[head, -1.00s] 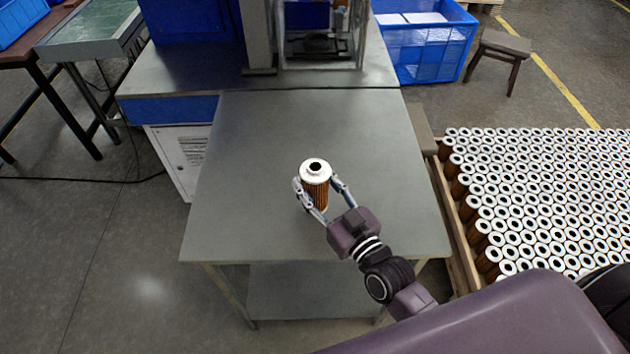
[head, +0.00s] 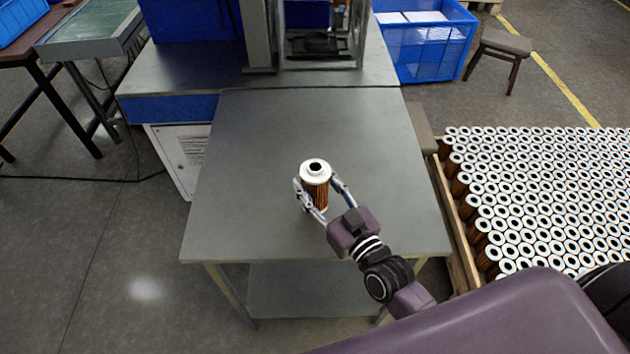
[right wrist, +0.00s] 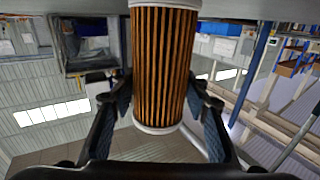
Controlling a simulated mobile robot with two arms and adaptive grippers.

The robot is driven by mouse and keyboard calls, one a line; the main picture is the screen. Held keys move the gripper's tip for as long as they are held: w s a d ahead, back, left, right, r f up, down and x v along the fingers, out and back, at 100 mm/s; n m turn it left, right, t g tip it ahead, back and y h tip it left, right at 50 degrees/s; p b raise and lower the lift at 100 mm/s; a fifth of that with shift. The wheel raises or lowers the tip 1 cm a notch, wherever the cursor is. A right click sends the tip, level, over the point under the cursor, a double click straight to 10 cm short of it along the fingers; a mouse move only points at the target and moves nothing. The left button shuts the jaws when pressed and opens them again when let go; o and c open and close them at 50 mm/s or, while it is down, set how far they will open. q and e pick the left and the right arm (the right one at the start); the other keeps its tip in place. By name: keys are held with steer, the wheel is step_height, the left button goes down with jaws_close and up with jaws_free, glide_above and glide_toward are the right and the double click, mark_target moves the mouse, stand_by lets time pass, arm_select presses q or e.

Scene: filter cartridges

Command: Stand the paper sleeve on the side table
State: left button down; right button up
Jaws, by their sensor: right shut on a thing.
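The paper sleeve (head: 316,190) is a brown pleated filter cartridge with white end caps and a hole in its top. It is upright at the middle of the grey side table (head: 270,130). My right gripper (head: 322,190) has one finger on each side of it and is shut on it. The right wrist view shows the sleeve (right wrist: 163,70) between the two fingers (right wrist: 163,105). Whether its base touches the tabletop is hard to tell. My left gripper is not in view.
A pallet of several rows of similar cartridges (head: 545,190) stands to the right of the table. A machine on a bench (head: 190,80) adjoins the table's far edge. A blue crate (head: 425,50) and a stool (head: 500,50) are behind. The tabletop around the sleeve is clear.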

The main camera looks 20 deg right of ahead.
steer(key=shift+f, duration=0.1)
stand_by(0.4)
steer(key=shift+r+p, duration=0.35)
steer(key=shift+p, duration=0.2)
steer(key=o, duration=1.3)
steer(key=shift+s+d+f, duration=0.1)
steer(key=shift+s+f, duration=0.05)
steer(key=shift+s, duration=0.35)
steer(key=v, duration=1.1)
